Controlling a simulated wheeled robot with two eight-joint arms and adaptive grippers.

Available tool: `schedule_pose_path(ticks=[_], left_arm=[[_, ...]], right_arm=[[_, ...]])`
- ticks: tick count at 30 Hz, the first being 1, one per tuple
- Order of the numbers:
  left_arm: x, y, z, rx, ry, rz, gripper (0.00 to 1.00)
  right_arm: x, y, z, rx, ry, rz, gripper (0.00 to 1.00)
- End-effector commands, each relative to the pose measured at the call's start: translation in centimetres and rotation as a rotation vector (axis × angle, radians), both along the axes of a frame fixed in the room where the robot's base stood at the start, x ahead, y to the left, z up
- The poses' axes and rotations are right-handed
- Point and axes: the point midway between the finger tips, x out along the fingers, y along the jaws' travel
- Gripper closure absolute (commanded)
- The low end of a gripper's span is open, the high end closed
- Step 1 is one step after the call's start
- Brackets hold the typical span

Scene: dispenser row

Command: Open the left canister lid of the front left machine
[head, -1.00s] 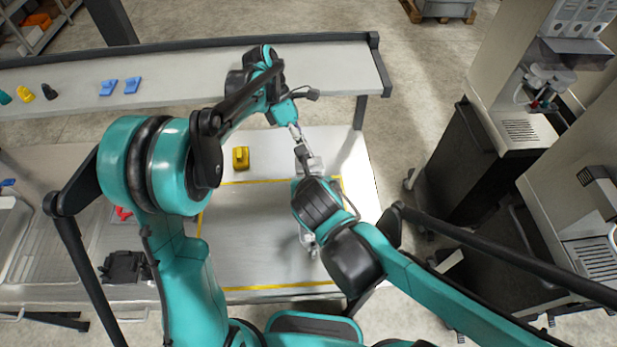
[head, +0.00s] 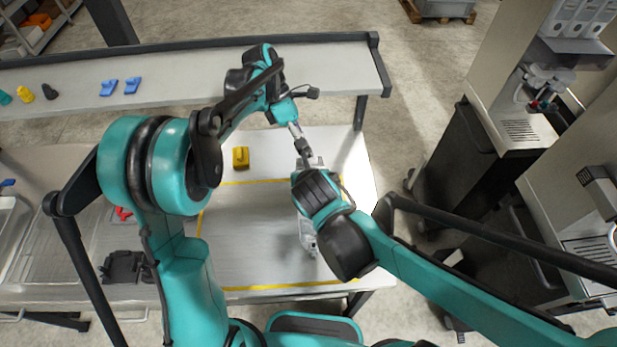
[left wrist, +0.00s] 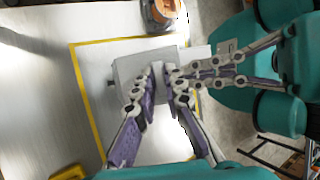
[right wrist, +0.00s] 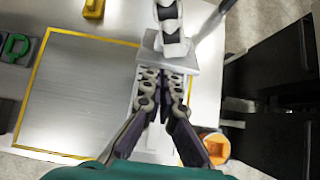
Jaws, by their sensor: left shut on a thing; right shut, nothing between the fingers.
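A grey-white machine (head: 306,236) stands on the bench inside a yellow taped rectangle, largely covered by my right arm in the head view. Its box-like grey top (left wrist: 130,66) fills the middle of the left wrist view. My left gripper (left wrist: 163,72) is shut on a small pale piece at that top; I cannot tell for sure that it is the lid. The left fingers also show in the right wrist view (right wrist: 172,42), over a flat grey plate (right wrist: 150,42). My right gripper (right wrist: 163,76) is shut and empty close below them; my arm hides it in the head view.
A yellow object (head: 241,157) lies behind the tape. An orange-filled container (right wrist: 215,146) is beside the machine. Blue pieces (head: 108,87) lie on the rear shelf (head: 190,80). Tall machines (head: 525,125) stand right of the bench. The left part of the taped area is clear.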

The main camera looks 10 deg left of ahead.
Motion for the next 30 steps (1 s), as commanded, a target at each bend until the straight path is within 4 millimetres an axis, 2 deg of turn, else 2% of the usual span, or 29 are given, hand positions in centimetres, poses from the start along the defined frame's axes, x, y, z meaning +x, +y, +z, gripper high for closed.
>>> schedule_pose_path(ticks=[5,6,7,8,30], left_arm=[[-0.28,0.09,-0.45,0.009,0.003,-0.006,1.00],[-0.29,0.09,-0.48,0.009,0.003,-0.006,0.79],[-0.29,0.10,-0.50,0.010,0.002,-0.006,0.71],[-0.30,0.11,-0.50,0.010,0.002,-0.006,0.69],[-0.19,0.21,-0.25,0.009,0.004,-0.003,0.69]], right_arm=[[0.59,0.22,0.47,0.001,-0.018,0.004,1.00],[0.61,0.22,0.48,0.000,-0.019,0.004,1.00],[0.63,0.22,0.49,0.000,-0.019,0.004,1.00],[0.64,0.22,0.50,0.000,-0.019,0.004,1.00],[0.47,0.11,0.33,0.000,-0.015,0.002,1.00]])
